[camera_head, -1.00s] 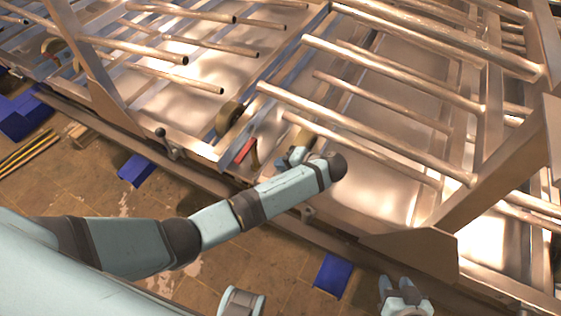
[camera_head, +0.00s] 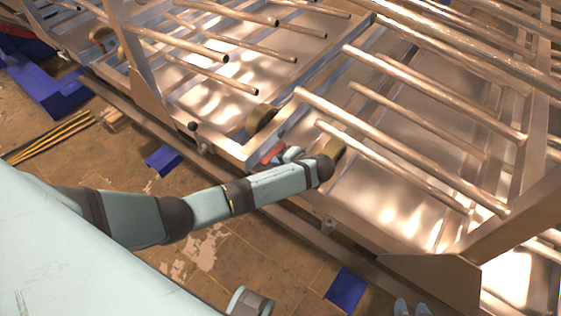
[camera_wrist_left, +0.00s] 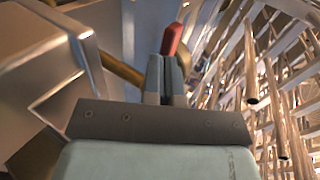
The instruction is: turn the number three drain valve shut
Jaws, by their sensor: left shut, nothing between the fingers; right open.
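A red valve handle (camera_head: 272,152) is low at the frame's near edge in the head view, partly hidden by my left gripper. I cannot read any valve number. My left gripper (camera_head: 287,154) is shut and empty, right beside the handle. In the left wrist view the red handle (camera_wrist_left: 173,39) stands just beyond the tips of the closed fingers (camera_wrist_left: 164,62). I cannot tell whether they touch. My right gripper (camera_head: 412,308) is open and empty at the bottom edge of the head view, with only its fingertips showing.
Metal pipes (camera_head: 410,150) run above the shiny chamber floor. Blue blocks (camera_head: 346,288) lie along the brown floor.

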